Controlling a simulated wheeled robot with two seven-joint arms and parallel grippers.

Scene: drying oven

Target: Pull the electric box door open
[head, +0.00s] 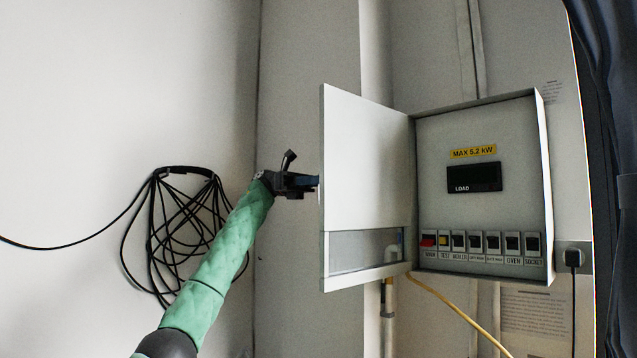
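The electric box (432,205) is a light grey wall cabinet at the right of the head view. Its door (368,165) is hinged on the left side and stands wide open, swung out to the left, with a window strip near its bottom. Inside are a yellow "MAX 5.2 kW" label, a dark load display and a row of several switches (480,242). My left gripper (312,182) is at the door's free left edge, with its fingertips at or close to that edge. I cannot tell whether it touches or grips the door. My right gripper is not in view.
A bundle of black cable (180,230) hangs on the wall at the left. A yellow cable (450,305) runs below the box, and a plug sits in a socket (573,258) to its right. A dark curtain (608,100) hangs at the far right.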

